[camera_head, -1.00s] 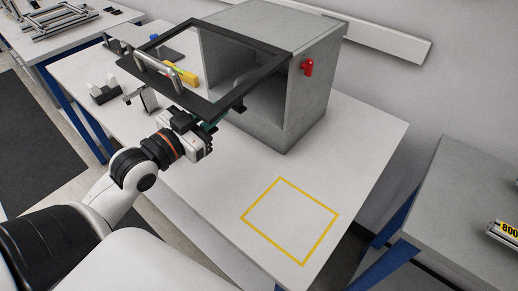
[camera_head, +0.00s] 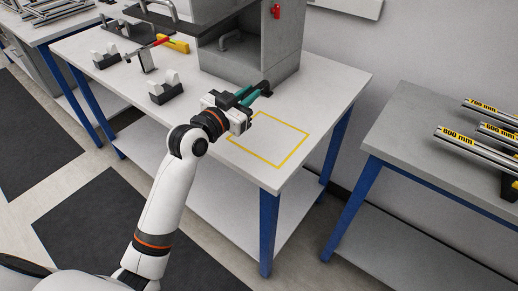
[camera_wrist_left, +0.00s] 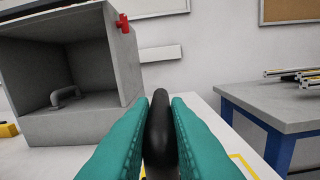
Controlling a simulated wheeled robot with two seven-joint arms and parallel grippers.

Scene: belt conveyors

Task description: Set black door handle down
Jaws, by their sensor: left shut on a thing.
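My left gripper (camera_head: 260,90) has teal fingers and is shut on a black door handle (camera_head: 266,85). In the left wrist view the black door handle (camera_wrist_left: 160,130) is a dark rounded bar between the two teal fingers. The fingers hide its sides. In the head view the gripper is above the white table (camera_head: 345,88), at the far-left edge of a yellow taped square (camera_head: 283,161). I cannot tell whether the handle touches the table. My right gripper is not in view.
A grey open-fronted box (camera_head: 276,62) stands behind the gripper, with a grey handle (camera_wrist_left: 66,96) inside. Dark stands (camera_head: 166,88) and a yellow tool (camera_head: 176,44) lie to the left. A second table (camera_head: 415,135) with labelled bars is to the right. The taped square's interior looks empty.

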